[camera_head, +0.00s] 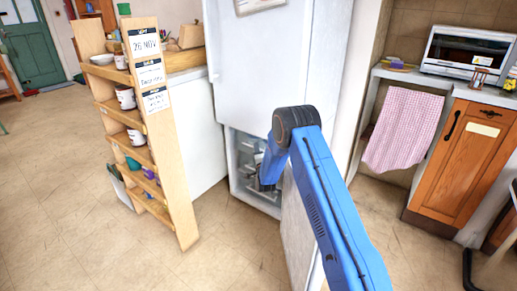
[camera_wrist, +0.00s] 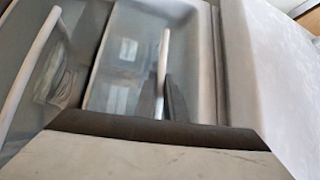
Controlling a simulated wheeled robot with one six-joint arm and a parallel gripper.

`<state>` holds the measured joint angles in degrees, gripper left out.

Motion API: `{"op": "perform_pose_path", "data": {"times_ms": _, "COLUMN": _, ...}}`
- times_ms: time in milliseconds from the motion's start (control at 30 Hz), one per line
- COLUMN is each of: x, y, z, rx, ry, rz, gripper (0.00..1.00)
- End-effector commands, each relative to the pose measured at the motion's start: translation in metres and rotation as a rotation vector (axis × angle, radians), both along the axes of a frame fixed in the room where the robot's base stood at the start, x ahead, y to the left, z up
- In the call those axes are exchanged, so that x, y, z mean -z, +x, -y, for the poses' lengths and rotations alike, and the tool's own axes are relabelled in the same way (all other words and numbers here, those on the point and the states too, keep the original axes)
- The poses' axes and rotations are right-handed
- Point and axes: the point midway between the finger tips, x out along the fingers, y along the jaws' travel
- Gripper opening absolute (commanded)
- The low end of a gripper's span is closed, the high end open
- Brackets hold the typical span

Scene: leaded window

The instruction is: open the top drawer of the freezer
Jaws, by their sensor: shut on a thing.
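The freezer (camera_head: 238,172) is the open lower part of a white fridge-freezer, with its door (camera_head: 296,235) swung out on the right. The wrist view is turned on its side, so up lies towards the right. There the top drawer (camera_wrist: 125,60) is a clear grey front with a pale bar handle (camera_wrist: 165,45). My gripper (camera_wrist: 163,100) has its two dark fingers on either side of this handle, shut on it. In the head view my gripper (camera_head: 264,184) is partly hidden by my blue arm. I cannot tell how far the drawer is out.
A lower drawer (camera_wrist: 30,90) with its own handle shows beside the top one. The freezer door's dark edge (camera_wrist: 150,130) runs close to my gripper. A wooden shelf rack (camera_head: 165,170) stands left, an oak cabinet (camera_head: 462,160) right. The floor (camera_head: 225,255) in front is clear.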

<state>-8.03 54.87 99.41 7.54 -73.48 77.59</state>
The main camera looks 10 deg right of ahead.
Motion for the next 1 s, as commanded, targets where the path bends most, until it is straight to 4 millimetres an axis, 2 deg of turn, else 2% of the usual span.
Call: {"op": "perform_pose_path", "data": {"times_ms": 1000, "x": 0.002, "y": -0.135, "z": -0.135, "rx": -0.003, "ry": -0.002, "rz": -0.004, "gripper": 0.00}}
